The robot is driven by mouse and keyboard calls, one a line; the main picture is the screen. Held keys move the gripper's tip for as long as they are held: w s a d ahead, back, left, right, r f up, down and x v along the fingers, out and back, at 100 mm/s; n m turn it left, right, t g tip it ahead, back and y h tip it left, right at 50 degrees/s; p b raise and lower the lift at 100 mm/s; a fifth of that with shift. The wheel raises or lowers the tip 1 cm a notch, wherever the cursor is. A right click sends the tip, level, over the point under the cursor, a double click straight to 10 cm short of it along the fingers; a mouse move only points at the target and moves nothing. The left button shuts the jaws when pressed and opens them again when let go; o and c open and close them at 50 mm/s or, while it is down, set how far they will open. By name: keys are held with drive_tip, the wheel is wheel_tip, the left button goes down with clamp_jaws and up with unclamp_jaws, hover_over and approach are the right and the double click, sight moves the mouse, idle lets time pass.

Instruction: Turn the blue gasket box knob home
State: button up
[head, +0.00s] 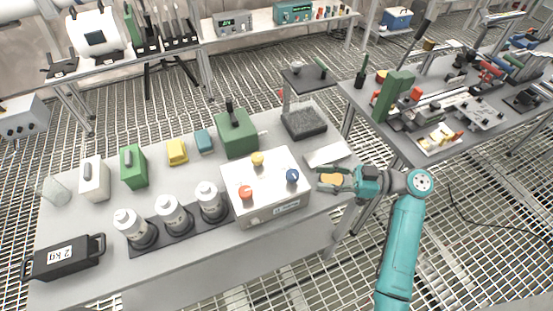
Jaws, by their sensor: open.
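The gasket box (262,205) is a pale box with a metal front, standing near the right end of the grey bench. On its top are a yellow knob (257,159), a red-orange knob (246,192) and the blue knob (292,176), which sits at the right side. How far the blue knob is turned cannot be told at this size. My gripper (326,179) is open, to the right of the box and apart from the blue knob. An orange-yellow patch shows between its fingers; I cannot tell what it is.
Behind the box stand a green box (237,132) and a dark-based stand (304,124). Left of it are several white canisters (172,213) on a dark strip. A flat grey plate (328,154) lies behind my gripper. A second bench (425,152) with tools stands right.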

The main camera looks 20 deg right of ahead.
sight(283, 180)
drive_tip(key=x, duration=1)
drive_tip(key=shift+w+a, duration=0.2)
drive_tip(key=shift+a, duration=0.15)
clamp_jaws()
